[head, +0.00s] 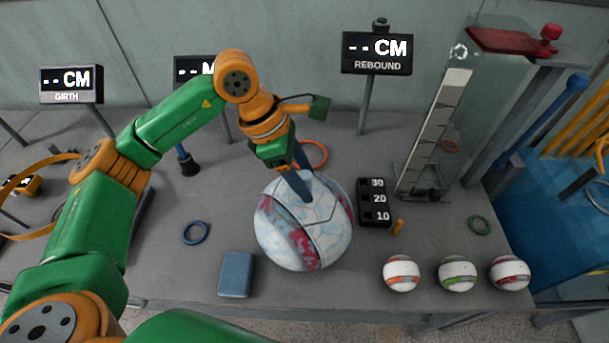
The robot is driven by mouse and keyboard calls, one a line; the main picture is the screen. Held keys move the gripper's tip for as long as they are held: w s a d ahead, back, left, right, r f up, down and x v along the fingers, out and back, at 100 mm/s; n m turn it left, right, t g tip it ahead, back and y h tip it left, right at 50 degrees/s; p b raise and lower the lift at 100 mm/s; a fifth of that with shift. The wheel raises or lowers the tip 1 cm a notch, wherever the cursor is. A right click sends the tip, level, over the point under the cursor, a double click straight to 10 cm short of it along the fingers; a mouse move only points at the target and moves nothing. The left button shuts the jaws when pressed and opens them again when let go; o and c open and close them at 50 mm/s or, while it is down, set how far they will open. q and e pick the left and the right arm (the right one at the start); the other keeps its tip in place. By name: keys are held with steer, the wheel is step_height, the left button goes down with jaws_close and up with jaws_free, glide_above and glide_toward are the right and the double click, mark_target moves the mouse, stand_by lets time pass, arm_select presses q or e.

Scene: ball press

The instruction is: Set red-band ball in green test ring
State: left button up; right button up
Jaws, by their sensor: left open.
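The red-band ball (509,272) is a small white ball with a dark red band, at the right end of a row of small balls near the table's front right. The green test ring (479,225) lies flat and empty on the table, behind that row. My left gripper (303,190) points down over a large white ball (310,242) with red and blue patches, well to the left of the red-band ball. It is open with nothing between its fingers; I cannot tell whether they touch the large ball. My right gripper is out of view.
An orange-band ball (401,273) and a green-band ball (457,280) stand left of the red-band ball. A black number block (374,203), a small orange peg (398,227) and a tall scale (433,130) stand nearby. A blue ring (196,232) and blue block (236,275) lie left.

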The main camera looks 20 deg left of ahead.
arm_select(q)
steer(key=v, duration=1.1)
steer(key=shift+r+b, duration=0.3)
steer(key=shift+b, duration=0.15)
steer(key=shift+a, duration=0.15)
